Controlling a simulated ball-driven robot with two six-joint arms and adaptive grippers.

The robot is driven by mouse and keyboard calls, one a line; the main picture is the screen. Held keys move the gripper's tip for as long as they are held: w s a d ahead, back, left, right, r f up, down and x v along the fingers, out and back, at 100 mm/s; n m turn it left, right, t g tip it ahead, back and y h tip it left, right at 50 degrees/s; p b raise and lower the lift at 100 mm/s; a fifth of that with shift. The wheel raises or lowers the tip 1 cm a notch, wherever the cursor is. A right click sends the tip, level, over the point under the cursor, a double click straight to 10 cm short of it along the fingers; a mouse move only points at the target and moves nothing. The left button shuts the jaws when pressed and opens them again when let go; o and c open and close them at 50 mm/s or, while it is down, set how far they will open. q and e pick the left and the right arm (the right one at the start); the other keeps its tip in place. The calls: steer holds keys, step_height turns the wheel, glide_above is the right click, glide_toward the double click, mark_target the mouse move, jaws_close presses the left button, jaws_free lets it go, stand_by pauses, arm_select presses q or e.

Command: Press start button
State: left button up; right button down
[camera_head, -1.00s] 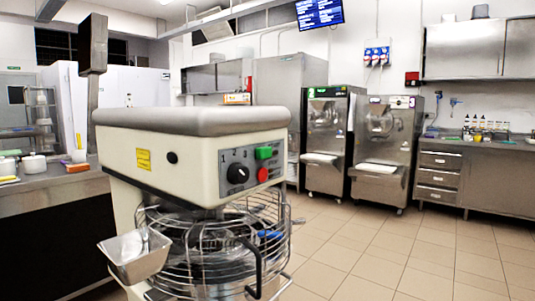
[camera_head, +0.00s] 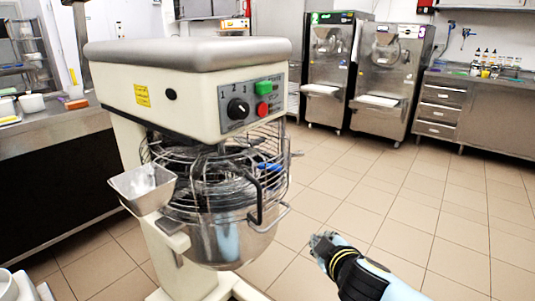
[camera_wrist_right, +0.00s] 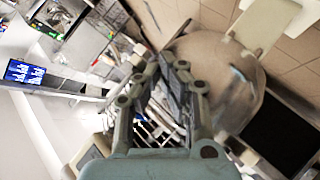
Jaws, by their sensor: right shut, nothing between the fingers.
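The planetary mixer (camera_head: 190,95) stands in front of me, slightly left of centre in the head view. Its control panel holds a green start button (camera_head: 264,87), a red stop button (camera_head: 263,109) and a black dial (camera_head: 238,109). My right gripper (camera_head: 322,240) is low in the head view, right of the mixer bowl and well below the buttons. It is shut and empty, touching nothing that I can see. In the right wrist view its fingers (camera_wrist_right: 173,62) are together. My left gripper is not in view.
The mixer's wire guard (camera_head: 205,170) and metal bowl (camera_head: 240,245) are below its head, with a small metal chute (camera_head: 143,185) at the left. Two batch freezers (camera_head: 335,75) stand at the back. A counter (camera_head: 60,125) is at the left. The tiled floor at the right is clear.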

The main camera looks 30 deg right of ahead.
mark_target(264, 88)
steer(key=w+r+t+h+p, duration=0.1)
steer(key=r+t+p, duration=0.1)
steer(key=r, duration=1.3)
steer(key=w+r+t+h+p, duration=0.1)
steer(key=w+r+t, duration=0.1)
steer(key=r, duration=1.3)
steer(key=shift+r+t+p, duration=0.3)
steer(key=shift+t+p, duration=0.1)
steer(key=shift+t, duration=0.4)
steer(key=shift+a+h, duration=0.1)
steer(key=shift+h, duration=0.3)
steer(key=w+a, duration=0.3)
steer(key=w, duration=0.5)
steer(key=shift+w, duration=0.2)
